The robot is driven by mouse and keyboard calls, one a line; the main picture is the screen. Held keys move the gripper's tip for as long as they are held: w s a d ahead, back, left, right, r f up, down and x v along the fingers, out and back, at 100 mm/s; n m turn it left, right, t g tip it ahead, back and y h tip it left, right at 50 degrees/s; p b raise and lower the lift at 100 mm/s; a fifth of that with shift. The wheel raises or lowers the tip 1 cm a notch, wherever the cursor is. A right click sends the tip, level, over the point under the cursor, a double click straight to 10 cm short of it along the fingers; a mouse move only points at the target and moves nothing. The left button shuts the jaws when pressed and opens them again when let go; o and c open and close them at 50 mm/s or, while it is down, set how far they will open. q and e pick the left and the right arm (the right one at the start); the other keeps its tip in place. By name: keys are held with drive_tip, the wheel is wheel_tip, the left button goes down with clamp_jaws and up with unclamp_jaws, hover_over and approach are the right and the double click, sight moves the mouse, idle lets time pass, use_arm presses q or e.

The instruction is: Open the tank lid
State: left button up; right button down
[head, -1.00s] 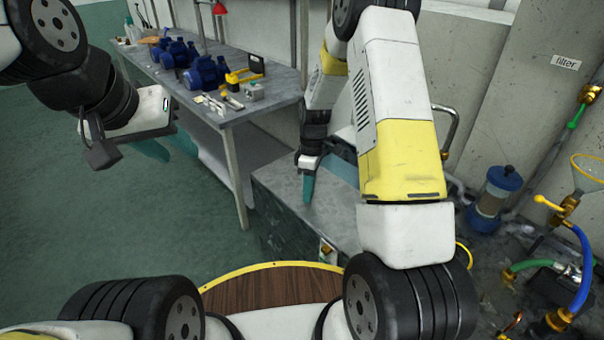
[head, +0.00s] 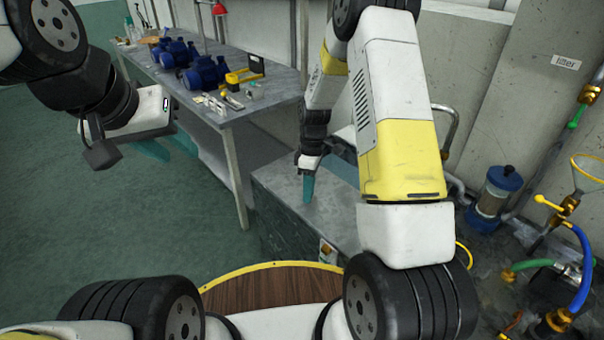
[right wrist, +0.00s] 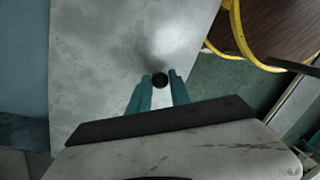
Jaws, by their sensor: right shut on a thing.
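The tank lid (head: 283,188) is a flat grey metal plate on top of the dark tank (head: 285,232) in the head view. The lid also fills the middle of the right wrist view (right wrist: 95,75). My right gripper (head: 308,190) points down at the lid. In the right wrist view its teal fingers (right wrist: 160,82) are closed around a small dark round knob (right wrist: 160,79). A blue-grey strip (right wrist: 25,55) lies beside the lid's left edge there. My left gripper (head: 155,150) hangs over the floor, away from the tank; its fingers are mostly hidden.
A workbench (head: 235,112) with blue pumps (head: 205,73) and small parts stands behind at the left. A blue-capped filter (head: 495,190), hoses (head: 580,255) and a funnel (head: 590,172) stand at the right. Green floor (head: 190,240) is clear in front of the bench.

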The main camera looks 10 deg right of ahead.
drive_tip(key=shift+w+d, duration=0.1)
idle(0.5)
drive_tip(key=w+d, duration=1)
drive_tip(key=d, duration=0.5)
drive_tip(key=c, duration=1.2)
unclamp_jaws()
drive_tip(key=shift+s, duration=0.1)
drive_tip(key=shift+r, duration=0.1)
wheel_tip(320, 180, up, 8)
drive_tip(key=w, duration=0.1)
drive_tip(key=shift+w+d+f, duration=0.2)
drive_tip(key=shift+d+f, duration=0.05)
